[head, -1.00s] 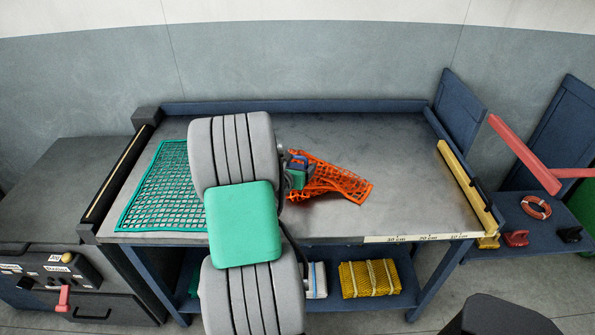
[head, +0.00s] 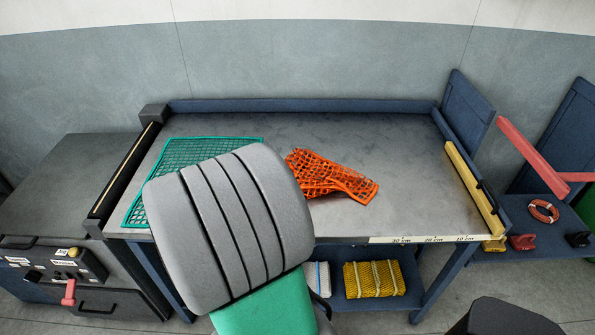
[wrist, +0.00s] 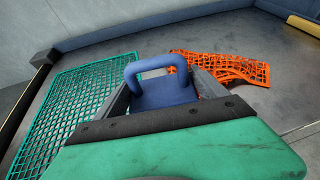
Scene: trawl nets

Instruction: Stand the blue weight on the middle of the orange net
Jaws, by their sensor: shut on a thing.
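The blue weight (wrist: 166,93), with a loop handle on top, is held in my gripper (wrist: 163,87) in the wrist view. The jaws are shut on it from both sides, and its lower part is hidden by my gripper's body. In the head view my arm hides both the gripper and the weight. The orange net (head: 330,178) lies bunched and folded on the bench, right of my arm. It also shows in the wrist view (wrist: 222,67), beyond and to the right of the weight, apart from it.
A green net (head: 190,152) lies flat at the bench's left, partly behind my arm. The grey bench top (head: 400,150) is clear around the orange net. A yellow bar (head: 470,187) runs along the right edge. A yellow bundle (head: 374,279) sits on the shelf below.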

